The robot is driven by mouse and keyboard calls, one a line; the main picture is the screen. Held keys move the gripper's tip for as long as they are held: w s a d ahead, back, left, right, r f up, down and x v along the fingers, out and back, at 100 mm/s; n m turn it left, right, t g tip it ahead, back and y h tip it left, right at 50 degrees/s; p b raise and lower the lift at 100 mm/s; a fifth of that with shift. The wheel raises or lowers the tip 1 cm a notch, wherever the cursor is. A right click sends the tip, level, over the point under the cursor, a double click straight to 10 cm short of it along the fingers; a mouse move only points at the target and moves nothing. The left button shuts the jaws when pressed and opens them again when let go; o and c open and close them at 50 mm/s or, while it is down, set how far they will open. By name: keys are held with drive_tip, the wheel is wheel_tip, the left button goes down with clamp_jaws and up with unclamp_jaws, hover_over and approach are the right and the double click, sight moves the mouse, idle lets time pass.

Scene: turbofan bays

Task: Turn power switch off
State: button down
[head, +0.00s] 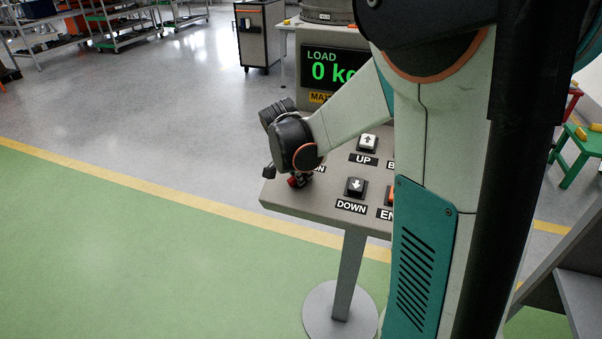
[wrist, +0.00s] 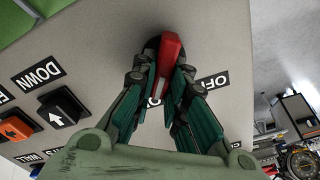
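The power switch is a red lever on a round black base, on the left part of a grey control panel (head: 330,205). In the wrist view the red lever (wrist: 172,52) stands between the two fingertips of my gripper (wrist: 166,72), which appear to press on its sides. The OFF label (wrist: 213,82) lies just right of the fingers, partly covered. In the head view my gripper (head: 296,176) is at the panel's left edge, and only a bit of red shows below it. A label ending in N is partly hidden beside it.
The UP button (head: 367,143), the DOWN button (head: 355,187) and orange buttons sit right of the switch. A display (head: 335,72) reads LOAD 0 kg behind the panel. My arm hides the panel's right side. Green floor left of the panel is clear.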

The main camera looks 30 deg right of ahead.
drive_tip(key=shift+n, duration=0.3)
drive_tip(key=n, duration=0.4)
drive_tip(key=n+p, duration=0.1)
drive_tip(key=n, duration=0.1)
drive_tip(key=shift+w+a+r, duration=0.1)
drive_tip(key=shift+w+a, duration=0.1)
drive_tip(key=shift+w, duration=0.2)
drive_tip(key=n, duration=0.3)
drive_tip(key=shift+w+a+n+p, duration=0.15)
drive_tip(key=shift+n+p, duration=0.15)
drive_tip(key=shift+n, duration=0.1)
drive_tip(key=shift+w+a+n, duration=0.1)
drive_tip(key=shift+a+n, duration=0.1)
drive_tip(key=shift+n, duration=1.6)
drive_tip(key=c, duration=1.6)
unclamp_jaws()
